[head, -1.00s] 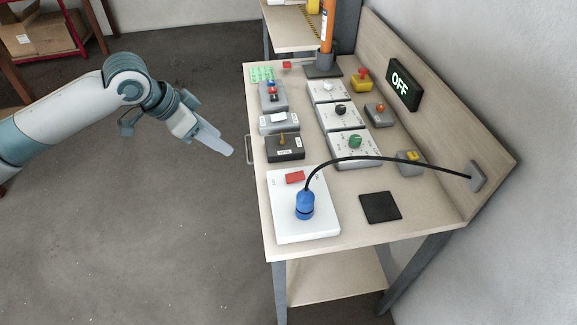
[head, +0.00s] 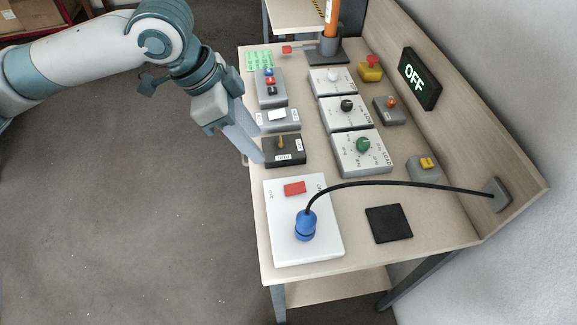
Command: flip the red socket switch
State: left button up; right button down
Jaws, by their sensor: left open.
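The red socket switch (head: 295,188) is a small red rocker near the far edge of the white socket plate (head: 290,252), at the front of the workbench. A blue plug (head: 305,226) stands on the plate just in front of the switch, with a black cable arching from its top. My left gripper (head: 254,156) is open and empty at the bench's left edge, by the dark toggle box. It is beyond the switch and to its left, apart from it. My right gripper is not in the view.
A dark box with a yellowish toggle (head: 287,153) stands beside my fingers. The black cable (head: 400,183) runs to a grey wall outlet (head: 498,195). Dial panels (head: 362,150) stand at mid-bench. A sign (head: 420,78) reads OFF. Bare bench surrounds a black pad (head: 389,223).

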pick_arm(q)
jog(key=p, duration=0.3)
send_near(293, 188)
jog(key=x, duration=0.5)
jog(key=shift+d+f, duration=0.1)
jog(key=shift+f, duration=0.05)
jog(key=shift+x, duration=0.9)
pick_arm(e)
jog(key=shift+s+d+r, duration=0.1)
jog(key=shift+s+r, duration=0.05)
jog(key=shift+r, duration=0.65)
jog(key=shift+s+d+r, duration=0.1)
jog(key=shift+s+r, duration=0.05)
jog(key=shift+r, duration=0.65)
pick_arm(q)
jog(key=shift+c, duration=0.7)
jog(key=c, duration=0.9)
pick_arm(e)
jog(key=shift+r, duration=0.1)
